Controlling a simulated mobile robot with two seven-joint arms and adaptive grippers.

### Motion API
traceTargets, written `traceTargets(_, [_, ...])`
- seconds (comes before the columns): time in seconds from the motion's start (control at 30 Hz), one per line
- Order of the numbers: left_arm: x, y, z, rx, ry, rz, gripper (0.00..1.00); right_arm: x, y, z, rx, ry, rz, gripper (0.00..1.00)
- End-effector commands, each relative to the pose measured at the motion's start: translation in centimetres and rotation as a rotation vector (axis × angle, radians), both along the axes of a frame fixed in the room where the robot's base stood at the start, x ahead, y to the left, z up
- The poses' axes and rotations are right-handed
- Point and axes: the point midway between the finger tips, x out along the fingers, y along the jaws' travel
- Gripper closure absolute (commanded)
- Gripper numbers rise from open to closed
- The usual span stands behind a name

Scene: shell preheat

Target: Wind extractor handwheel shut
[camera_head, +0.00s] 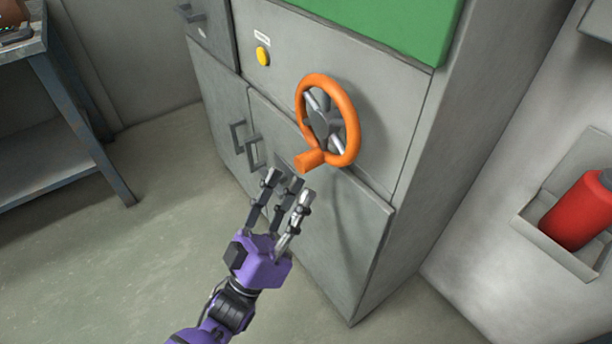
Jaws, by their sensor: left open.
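The orange handwheel (354,122) is mounted on the front of a grey cabinet (395,100). My left gripper (283,188), purple with metal fingers, is open just below the knob. Its fingertips point up toward the knob and look close to it; I cannot tell whether they touch. Nothing shows between the fingers. My right gripper is not in view.
A yellow button (263,56) sits on the cabinet at the wheel's upper left. A metal table (70,115) stands at far left. A red cylinder (580,210) sits in a wall holder at right. The floor at lower left is clear.

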Motion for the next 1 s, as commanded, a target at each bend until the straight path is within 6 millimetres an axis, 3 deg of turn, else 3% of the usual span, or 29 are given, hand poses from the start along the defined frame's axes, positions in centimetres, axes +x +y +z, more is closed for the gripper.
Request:
traceTargets(0.3, [2.5,-2.1,2.9,0.001,0.001,0.0,0.59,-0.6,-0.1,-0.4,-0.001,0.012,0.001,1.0])
traceTargets(0.67, [2.8,-2.3,3.3,0.002,0.003,0.002,0.59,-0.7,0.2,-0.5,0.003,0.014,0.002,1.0])
traceTargets(0.9, [2.8,-2.3,3.3,0.002,0.003,0.002,0.91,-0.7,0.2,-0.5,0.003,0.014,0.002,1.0])
traceTargets(1.0, [2.8,-2.3,3.3,0.003,0.002,0.002,1.0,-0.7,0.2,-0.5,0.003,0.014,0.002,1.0])
